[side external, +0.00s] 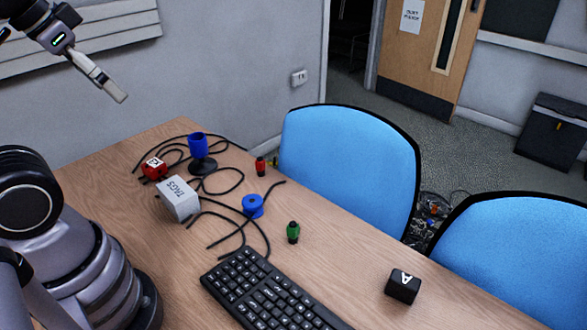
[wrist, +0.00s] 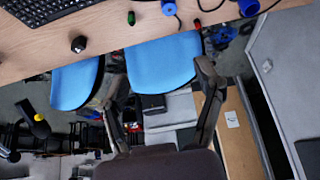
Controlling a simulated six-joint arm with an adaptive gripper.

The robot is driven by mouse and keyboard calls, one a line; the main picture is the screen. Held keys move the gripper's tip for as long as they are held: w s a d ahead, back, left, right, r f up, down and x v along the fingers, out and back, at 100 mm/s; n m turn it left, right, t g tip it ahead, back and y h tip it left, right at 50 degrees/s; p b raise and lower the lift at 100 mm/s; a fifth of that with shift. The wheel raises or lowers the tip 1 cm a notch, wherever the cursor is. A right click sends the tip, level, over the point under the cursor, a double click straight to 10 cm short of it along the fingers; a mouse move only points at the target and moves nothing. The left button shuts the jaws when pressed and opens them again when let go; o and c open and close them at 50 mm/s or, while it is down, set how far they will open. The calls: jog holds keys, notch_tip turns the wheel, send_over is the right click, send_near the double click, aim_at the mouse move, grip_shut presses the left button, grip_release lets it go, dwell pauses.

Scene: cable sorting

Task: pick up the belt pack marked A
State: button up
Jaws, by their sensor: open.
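The belt pack marked A (side external: 402,288) is a small black box with a white letter A on top. It lies on the bare table near the front right, right of the keyboard. In the wrist view it is a small dark block (wrist: 78,44) near the table edge, upper left. My gripper (side external: 112,88) is high at the upper left of the side view, far from the pack. In the wrist view my gripper (wrist: 157,80) shows two spread fingers with nothing held between them.
The wooden table (side external: 345,265) also holds a keyboard (side external: 268,291), a green connector (side external: 293,232), a blue spool (side external: 253,206), a red connector (side external: 260,166), a grey TAGS box (side external: 178,199), a red box (side external: 154,169), a blue cup (side external: 198,145) and loose black cables. Blue chairs (side external: 350,165) stand along the far edge.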

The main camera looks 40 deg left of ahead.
jog(key=w+d+f+n+g+h, duration=0.1)
jog(key=w+d+n+g+h, duration=0.1)
jog(key=w+d+g+h, duration=0.35)
jog(key=w+d+f+n+g+h, duration=0.2)
jog(key=w+d, duration=0.4)
jog(key=d, duration=0.5)
jog(key=n+t+h, duration=0.5)
jog(key=n+h, duration=0.5)
jog(key=n, duration=0.6)
send_over(417, 284)
jog(key=a, duration=0.3)
jog(key=f, duration=2.8)
jog(key=shift+s+d+f, duration=0.1)
jog(key=shift+s+f, duration=0.1)
jog(key=shift+s, duration=0.1)
notch_tip(417, 284, down, 7)
jog(key=shift+r, duration=0.1)
jog(key=shift+w+d, duration=0.2)
jog(key=shift+d, duration=0.85)
jog(key=shift+w+d, duration=0.1)
jog(key=shift+d, duration=0.3)
